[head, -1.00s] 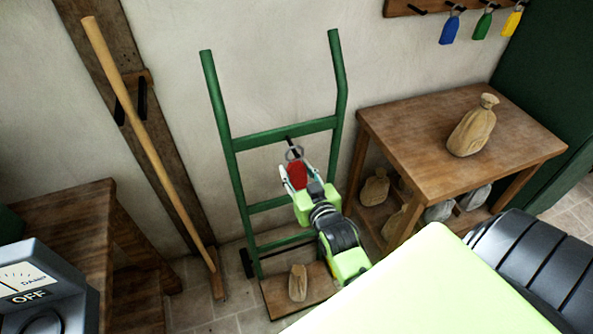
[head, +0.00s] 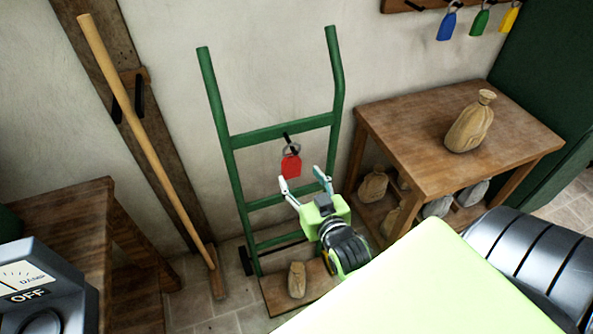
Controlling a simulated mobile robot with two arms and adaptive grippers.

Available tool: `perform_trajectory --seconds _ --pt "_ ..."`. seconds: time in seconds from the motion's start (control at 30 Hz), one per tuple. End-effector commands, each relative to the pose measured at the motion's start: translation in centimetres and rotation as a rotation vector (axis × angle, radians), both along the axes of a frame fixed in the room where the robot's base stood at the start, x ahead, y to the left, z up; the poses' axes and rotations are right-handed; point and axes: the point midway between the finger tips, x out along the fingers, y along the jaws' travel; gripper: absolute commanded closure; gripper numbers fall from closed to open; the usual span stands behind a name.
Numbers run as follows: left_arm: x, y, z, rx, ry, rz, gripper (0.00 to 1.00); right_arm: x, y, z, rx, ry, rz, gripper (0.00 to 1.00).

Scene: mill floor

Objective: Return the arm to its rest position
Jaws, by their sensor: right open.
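My right gripper (head: 302,182) is open and empty in front of the green hand truck (head: 234,170). A red tag (head: 291,166) hangs by its ring from a dark hook at the hand truck's upper crossbar. The tag is just above and left of the space between my fingers, and the fingers look clear of it. My right arm reaches in from the lower right. My left gripper is not in view.
A wooden table (head: 415,150) with a tied sack (head: 470,122) stands at the right, with more sacks below. Blue (head: 447,27), green (head: 479,22) and yellow (head: 509,19) tags hang above. A wooden pole (head: 145,140) leans left. A small sack (head: 297,279) sits on the truck's plate.

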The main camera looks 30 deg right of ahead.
Motion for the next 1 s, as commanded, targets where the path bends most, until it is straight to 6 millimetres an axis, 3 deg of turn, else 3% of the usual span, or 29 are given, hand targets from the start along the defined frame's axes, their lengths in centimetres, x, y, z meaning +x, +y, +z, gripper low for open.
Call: perform_trajectory --seconds 0.1,0.37,0.5,0.57,0.77,0.87,1.0 --pt "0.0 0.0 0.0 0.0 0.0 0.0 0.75 -1.4 0.3 0.2 0.0 0.001 0.0 0.44" --pt "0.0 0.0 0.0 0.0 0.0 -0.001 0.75 -2.0 0.5 0.4 0.0 0.0 0.0 0.44" --pt "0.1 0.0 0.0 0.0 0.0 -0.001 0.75 -1.9 1.2 -1.9 0.011 0.039 0.016 0.44" --pt "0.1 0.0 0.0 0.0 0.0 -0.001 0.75 -1.9 2.1 -4.5 0.022 0.081 0.034 0.44" --pt "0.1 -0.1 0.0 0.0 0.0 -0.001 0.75 -4.1 6.5 -17.9 0.068 0.316 0.128 0.44" --pt "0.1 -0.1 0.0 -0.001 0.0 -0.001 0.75 -6.8 8.6 -24.8 0.081 0.45 0.178 0.44" --pt "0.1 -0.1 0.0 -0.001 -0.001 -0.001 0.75 -12.5 10.9 -33.6 0.086 0.644 0.244 0.44"
